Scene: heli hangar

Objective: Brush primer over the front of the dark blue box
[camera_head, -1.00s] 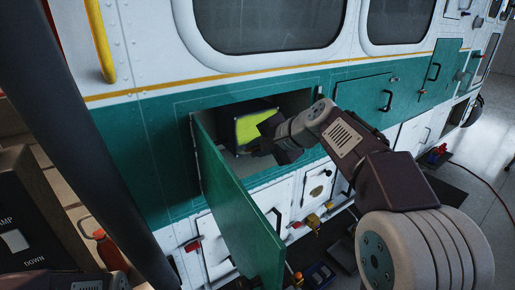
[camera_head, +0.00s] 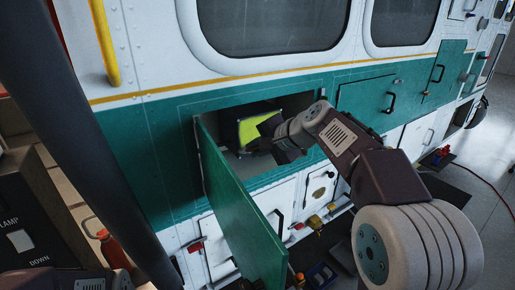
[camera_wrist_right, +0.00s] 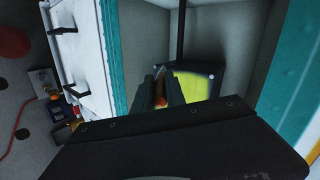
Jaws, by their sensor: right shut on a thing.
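The dark blue box (camera_head: 230,129) stands inside an open compartment in the vehicle's green side. Its front shows a large bright yellow-green area (camera_head: 256,127) with a dark border. In the right wrist view the box (camera_wrist_right: 190,68) is just beyond the fingers, and the yellow-green area (camera_wrist_right: 200,88) lies to their right. My right gripper (camera_head: 263,142) is in the compartment opening, close to the box front. In the wrist view its fingers (camera_wrist_right: 160,92) are shut on an orange-brown handle, likely the brush. The bristles are hidden, so contact with the box cannot be told. My left gripper is out of view.
The green compartment door (camera_head: 238,205) hangs open to the left of and below the opening. A dark diagonal post (camera_head: 98,140) and a control panel (camera_head: 30,215) are at the left. Tools and small items (camera_head: 318,272) lie below the compartment.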

